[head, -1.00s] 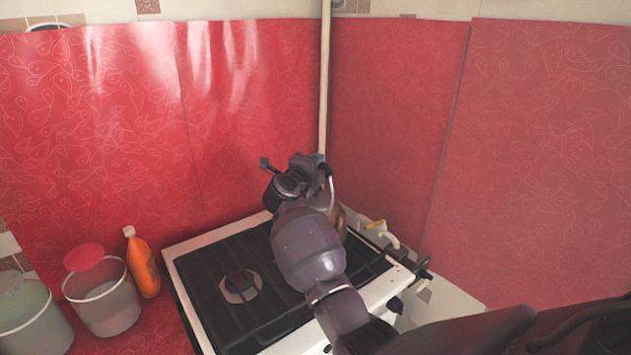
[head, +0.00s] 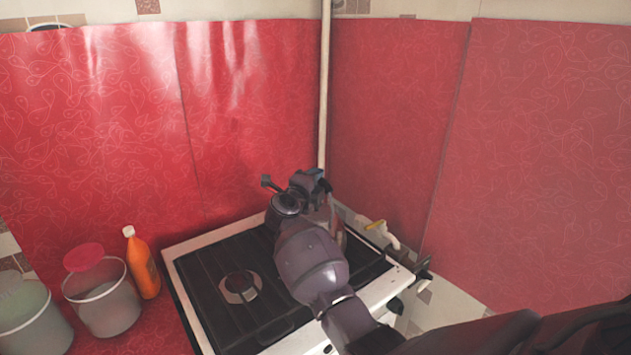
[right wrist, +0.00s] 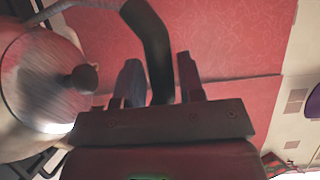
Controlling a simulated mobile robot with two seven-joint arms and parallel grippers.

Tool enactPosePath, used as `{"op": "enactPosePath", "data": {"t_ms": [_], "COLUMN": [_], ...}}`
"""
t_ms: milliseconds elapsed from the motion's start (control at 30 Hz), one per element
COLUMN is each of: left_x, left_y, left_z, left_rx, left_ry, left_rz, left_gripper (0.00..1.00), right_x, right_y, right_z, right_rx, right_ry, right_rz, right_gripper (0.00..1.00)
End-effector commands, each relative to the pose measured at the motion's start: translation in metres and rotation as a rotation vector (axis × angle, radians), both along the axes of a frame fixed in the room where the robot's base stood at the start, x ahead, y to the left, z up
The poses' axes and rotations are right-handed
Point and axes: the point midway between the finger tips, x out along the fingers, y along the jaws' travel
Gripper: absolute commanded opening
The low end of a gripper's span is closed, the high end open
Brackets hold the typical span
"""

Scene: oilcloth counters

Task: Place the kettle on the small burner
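The kettle (head: 339,232) stands at the right part of the stove in the head view, mostly hidden behind my right arm. In the right wrist view its metal lid with a dark knob (right wrist: 45,82) is at the left. Its black handle (right wrist: 155,50) passes between the fingers of my right gripper (right wrist: 160,85), which look open around it, with a narrow gap on the right side. In the head view my right gripper (head: 318,182) is over the stove's back right. One round burner (head: 240,287) shows at the left of the stove; the others are hidden. My left gripper is out of view.
The stove (head: 205,239) has a dark grate and white rim. An orange bottle (head: 142,265) and two buckets, one nearer the stove (head: 104,305), stand to its left. Red oilcloth walls close the corner.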

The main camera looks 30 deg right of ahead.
Motion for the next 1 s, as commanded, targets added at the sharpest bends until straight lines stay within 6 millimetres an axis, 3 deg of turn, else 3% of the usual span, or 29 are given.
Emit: {"op": "enactPosePath", "data": {"t_ms": [100,467,1000], "left_x": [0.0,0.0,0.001], "left_y": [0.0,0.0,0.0], "left_z": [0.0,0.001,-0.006], "left_rx": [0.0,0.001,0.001], "left_ry": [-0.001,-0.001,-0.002], "left_rz": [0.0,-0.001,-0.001], "left_gripper": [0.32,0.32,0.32], "right_x": [0.0,-0.002,-0.05], "right_y": [0.0,0.003,0.082], "right_z": [0.0,0.003,0.002], "right_rx": [0.0,0.001,0.004], "right_ry": [0.0,-0.002,-0.001], "right_rz": [0.0,0.0,0.001], "right_gripper": [0.51,0.51,0.51]}}
